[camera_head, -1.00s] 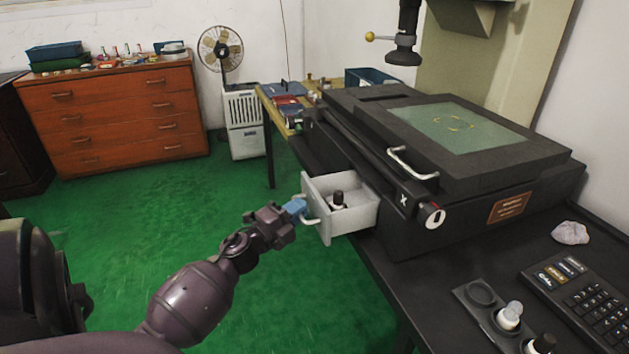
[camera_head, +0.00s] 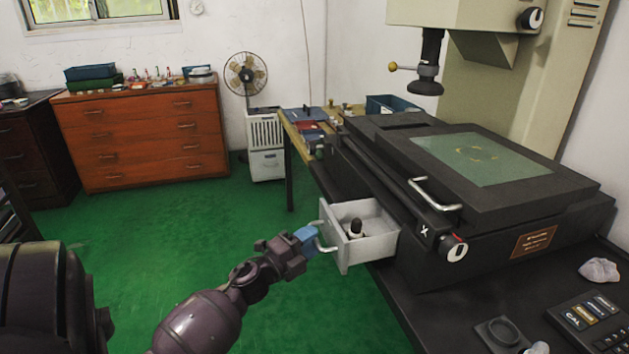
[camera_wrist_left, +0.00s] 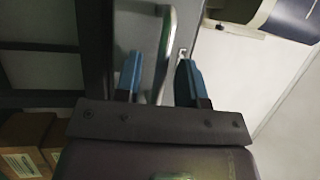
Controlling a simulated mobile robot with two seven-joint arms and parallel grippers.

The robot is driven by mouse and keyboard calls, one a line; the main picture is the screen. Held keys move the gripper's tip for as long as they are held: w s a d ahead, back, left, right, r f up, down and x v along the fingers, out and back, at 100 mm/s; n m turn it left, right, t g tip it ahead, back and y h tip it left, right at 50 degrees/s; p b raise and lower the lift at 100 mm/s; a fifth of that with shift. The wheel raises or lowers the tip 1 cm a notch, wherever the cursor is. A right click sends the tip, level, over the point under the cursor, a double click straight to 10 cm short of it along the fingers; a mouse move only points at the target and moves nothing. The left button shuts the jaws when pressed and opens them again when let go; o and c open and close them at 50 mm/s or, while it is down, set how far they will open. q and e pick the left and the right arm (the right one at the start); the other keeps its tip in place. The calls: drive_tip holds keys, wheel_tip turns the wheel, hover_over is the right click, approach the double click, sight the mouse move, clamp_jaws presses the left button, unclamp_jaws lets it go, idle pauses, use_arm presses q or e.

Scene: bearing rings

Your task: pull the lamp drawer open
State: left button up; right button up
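The lamp drawer (camera_head: 372,247) is a pale grey box standing well out from under the black machine. A small dark-capped bulb-like item (camera_head: 355,228) stands in it. Its light curved handle (camera_head: 326,246) is on the front face. My left gripper (camera_head: 310,239) has its blue fingertips at that handle. In the left wrist view the handle (camera_wrist_left: 168,45) runs between the two blue fingers (camera_wrist_left: 160,80), with visible gaps on both sides, so the gripper is open around it. My right gripper is in neither view.
The black machine (camera_head: 500,215) with a glass stage stands over the dark bench, its lens column (camera_head: 428,72) above. A keypad (camera_head: 590,322) and crumpled cloth (camera_head: 598,270) lie at right. Green floor (camera_head: 200,225) is clear left of the drawer.

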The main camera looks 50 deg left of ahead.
use_arm(q)
drive_tip(key=s+f, duration=0.1)
drive_tip(key=s, duration=0.8)
drive_tip(key=shift+f, duration=0.25)
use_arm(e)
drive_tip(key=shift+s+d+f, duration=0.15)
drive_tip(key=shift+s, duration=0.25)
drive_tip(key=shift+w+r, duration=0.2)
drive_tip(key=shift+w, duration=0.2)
use_arm(q)
drive_tip(key=s+d+f+n+g, duration=0.5)
drive_tip(key=s+d+f+n, duration=0.2)
drive_tip(key=s+d, duration=0.3)
drive_tip(key=s+d+f+n+g, duration=0.55)
drive_tip(key=s+d+n, duration=0.25)
drive_tip(key=d, duration=0.3)
wheel_tip(320, 180, up, 9)
drive_tip(key=n+t+p, duration=0.1)
drive_tip(key=p, duration=1.1)
drive_tip(key=shift+d+f+p, duration=0.15)
drive_tip(key=shift+d+p, duration=0.2)
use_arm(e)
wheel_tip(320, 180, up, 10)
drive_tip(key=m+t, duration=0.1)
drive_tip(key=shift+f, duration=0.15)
